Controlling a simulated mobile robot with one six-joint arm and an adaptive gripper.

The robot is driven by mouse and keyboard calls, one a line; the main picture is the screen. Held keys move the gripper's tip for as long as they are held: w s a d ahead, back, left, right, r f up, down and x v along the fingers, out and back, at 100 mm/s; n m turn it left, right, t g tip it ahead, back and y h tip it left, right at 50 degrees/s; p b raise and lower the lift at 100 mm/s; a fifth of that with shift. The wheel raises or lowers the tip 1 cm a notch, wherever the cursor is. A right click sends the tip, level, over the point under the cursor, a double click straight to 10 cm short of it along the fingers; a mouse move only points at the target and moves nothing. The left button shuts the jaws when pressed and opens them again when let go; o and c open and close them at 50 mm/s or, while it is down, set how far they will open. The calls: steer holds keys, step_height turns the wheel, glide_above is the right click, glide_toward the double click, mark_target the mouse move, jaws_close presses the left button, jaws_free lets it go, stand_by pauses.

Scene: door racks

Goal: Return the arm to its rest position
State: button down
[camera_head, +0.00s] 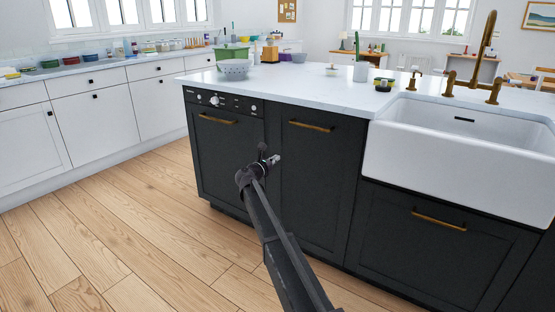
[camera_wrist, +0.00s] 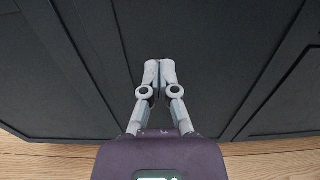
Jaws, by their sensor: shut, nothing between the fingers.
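My arm (camera_head: 280,248) reaches forward from the bottom of the head view toward the dark kitchen island. My gripper (camera_head: 275,158) is at its end, in front of the island's dark fronts, near the seam between the dishwasher front and the cabinet door. In the wrist view my gripper (camera_wrist: 160,64) has its fingertips together, with nothing between them. The dark cabinet front (camera_wrist: 215,50) fills the view behind the fingers. Whether the fingertips touch it I cannot tell.
The dishwasher (camera_head: 225,150) and cabinet door (camera_head: 315,190) look closed, with brass handles. A white sink (camera_head: 460,150) is at the right. A colander (camera_head: 234,69) stands on the white countertop (camera_head: 300,85). Wooden floor (camera_head: 110,235) is clear at the left.

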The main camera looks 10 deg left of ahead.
steer(key=shift+d, duration=0.1)
steer(key=s+d+f+m+g+p, duration=0.1)
steer(key=s+d+f+m+g, duration=0.25)
steer(key=s+d+m, duration=0.5)
steer(key=s+d+f+m+g, duration=0.3)
steer(key=s+d+f, duration=0.15)
steer(key=d, duration=0.75)
steer(key=s+d+f+m+g+p, duration=0.1)
steer(key=s+d+f+m+g, duration=0.25)
steer(key=s+d+m, duration=0.55)
steer(key=s+d+f+m+g+y, duration=0.1)
steer(key=s+d+m+g+y, duration=0.2)
steer(key=s, duration=0.6)
steer(key=s+d+f+m+g+y, duration=0.1)
steer(key=s+d+f+m+y, duration=0.2)
steer(key=s, duration=0.6)
steer(key=s+d+m+g+y, duration=0.1)
steer(key=s+d+m+g, duration=0.2)
steer(key=s+m, duration=0.35)
step_height(320, 180, up, 38)
steer(key=s+n+p, duration=0.1)
steer(key=p, duration=3.7)
steer(key=shift+d+f+n+p, duration=0.15)
steer(key=shift+n+p, duration=0.15)
steer(key=shift+p, duration=0.1)
